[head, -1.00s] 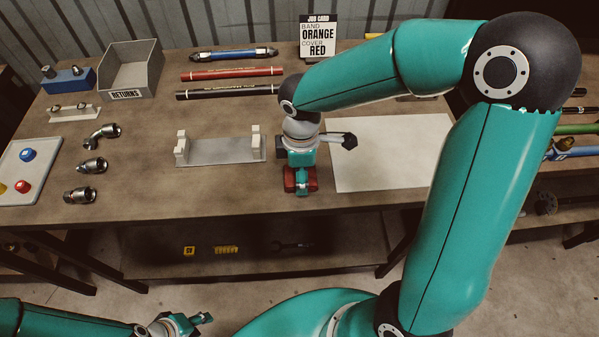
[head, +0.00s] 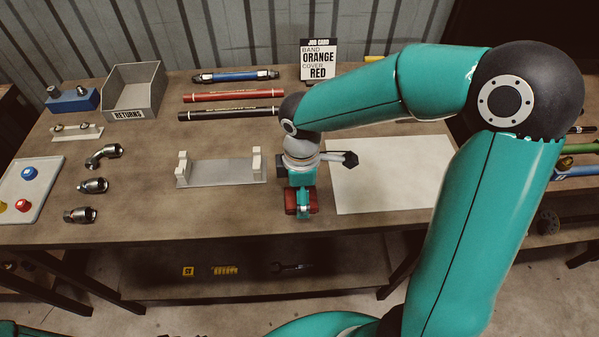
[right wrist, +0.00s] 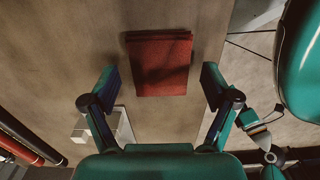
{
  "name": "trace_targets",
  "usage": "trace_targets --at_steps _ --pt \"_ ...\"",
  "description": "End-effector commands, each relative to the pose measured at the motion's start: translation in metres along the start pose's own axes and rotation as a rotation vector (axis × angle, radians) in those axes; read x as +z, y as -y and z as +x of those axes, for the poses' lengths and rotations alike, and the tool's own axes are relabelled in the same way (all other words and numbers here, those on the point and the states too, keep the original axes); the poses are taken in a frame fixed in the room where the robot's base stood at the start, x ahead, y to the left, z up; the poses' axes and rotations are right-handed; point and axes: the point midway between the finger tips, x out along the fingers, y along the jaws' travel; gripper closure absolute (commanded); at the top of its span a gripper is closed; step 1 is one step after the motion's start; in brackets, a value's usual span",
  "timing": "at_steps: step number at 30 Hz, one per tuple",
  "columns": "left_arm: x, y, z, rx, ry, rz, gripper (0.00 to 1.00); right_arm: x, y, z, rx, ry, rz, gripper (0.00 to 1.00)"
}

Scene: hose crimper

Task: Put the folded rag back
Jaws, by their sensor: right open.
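The folded rag (head: 290,202) is a dark red square near the table's front edge, partly hidden by my right gripper (head: 303,206) in the head view. In the right wrist view the rag (right wrist: 160,64) lies flat on the wood, between and slightly beyond the fingertips of my right gripper (right wrist: 159,76). The fingers are spread wide with clear gaps on both sides of the rag. My left gripper (right wrist: 264,128) shows small at the right of the right wrist view, off the table's front edge; its jaw state is unclear.
A grey cradle (head: 220,172) stands left of the rag, and a pale mat (head: 390,175) lies to its right. Hoses (head: 233,96), a returns bin (head: 134,93) and the job card (head: 318,62) are farther back. Metal fittings (head: 92,186) lie at left.

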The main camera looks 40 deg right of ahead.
Motion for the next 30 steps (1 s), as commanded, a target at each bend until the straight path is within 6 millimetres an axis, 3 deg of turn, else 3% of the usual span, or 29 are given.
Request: trace_targets --at_steps 15,21,30 --pt "0.0 -0.002 -0.004 0.0 0.0 0.0 0.6 -0.001 -0.001 -0.096 0.004 -0.004 0.0 0.13" --pt "0.0 -0.002 -0.005 0.0 0.0 0.0 0.6 0.0 0.0 -0.11 0.001 -0.002 0.0 0.13" --pt "0.0 -0.002 -0.005 0.0 0.0 0.0 0.6 0.0 0.0 -0.111 0.0 -0.002 0.001 0.13"
